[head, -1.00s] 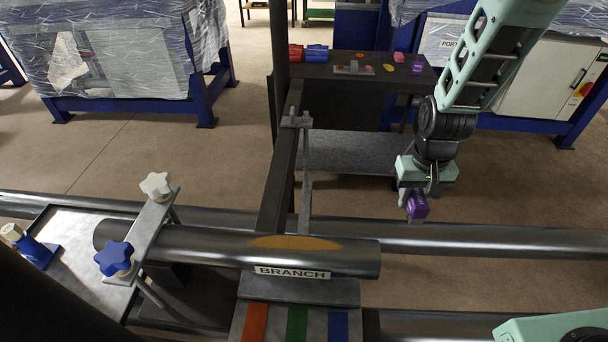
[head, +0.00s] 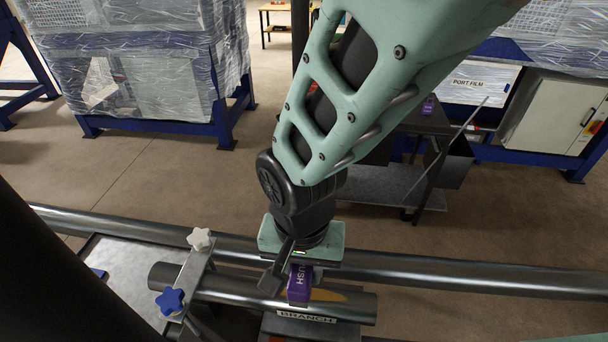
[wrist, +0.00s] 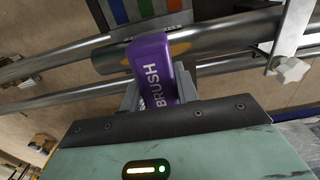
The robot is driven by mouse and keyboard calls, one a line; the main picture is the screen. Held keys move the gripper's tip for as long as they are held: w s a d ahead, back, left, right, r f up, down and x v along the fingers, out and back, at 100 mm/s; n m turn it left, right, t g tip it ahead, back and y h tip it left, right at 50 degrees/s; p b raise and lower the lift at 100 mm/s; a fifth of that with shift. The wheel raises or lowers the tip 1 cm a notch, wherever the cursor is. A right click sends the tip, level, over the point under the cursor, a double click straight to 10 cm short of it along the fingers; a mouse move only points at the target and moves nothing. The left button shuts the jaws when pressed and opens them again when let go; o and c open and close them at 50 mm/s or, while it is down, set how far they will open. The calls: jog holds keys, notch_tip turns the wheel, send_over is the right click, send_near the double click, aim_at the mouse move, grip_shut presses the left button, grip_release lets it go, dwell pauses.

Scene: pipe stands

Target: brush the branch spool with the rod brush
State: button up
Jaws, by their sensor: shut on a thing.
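The branch spool (head: 235,292) is a grey metal pipe held level in a clamp, with a BRANCH label and a yellow-orange patch on its top near the right end. It also shows in the wrist view (wrist: 215,38). My gripper (head: 300,282) is shut on the purple rod brush (head: 299,286), marked BRUSH, which fills the middle of the wrist view (wrist: 152,72). The brush is over the spool at the patch and hides part of it. I cannot tell whether it touches the spool.
A clamp with a white knob (head: 200,238) and a blue knob (head: 171,300) stands on the spool's left part. A long rail pipe (head: 440,275) runs behind the spool. A dark side table (head: 425,120) stands farther back. Wrapped machines on blue frames line the back.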

aim_at(331, 300)
notch_tip(331, 300, down, 6)
jog(key=b, duration=0.5)
jog(key=d, duration=0.3)
jog(key=shift+s+d+r, duration=0.15)
jog(key=shift+s+r, duration=0.05)
jog(key=shift+r, duration=0.2)
jog(key=shift+s+d, duration=0.15)
jog(key=shift+d, duration=0.85)
jog(key=shift+o, duration=0.6)
grip_shut()
jog(key=shift+f+b, duration=0.3)
jog(key=shift+f, duration=0.45)
